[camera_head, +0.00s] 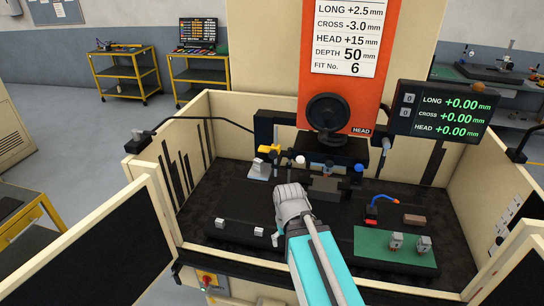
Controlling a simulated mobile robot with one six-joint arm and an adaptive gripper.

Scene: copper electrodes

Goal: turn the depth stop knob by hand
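My arm reaches from the bottom into the machine tank, and my grey gripper (290,191) is over the dark work table, seen from behind. Its fingertips are hidden, so whether it is open or shut does not show. A large black round handwheel (327,112) is on the orange head (341,66), up and right of my gripper. Small knobs show above my gripper: a white one (299,160) and a blue one (359,167). I cannot tell which part is the depth stop knob. A sign (349,37) on the head reads DEPTH 50 mm.
A readout (442,111) at the right shows +0.00 on all three lines. A yellow-topped device (268,150) stands behind my gripper. A green mat (372,249) with small metal pieces lies right of my arm. Cream tank walls (152,218) enclose the table.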

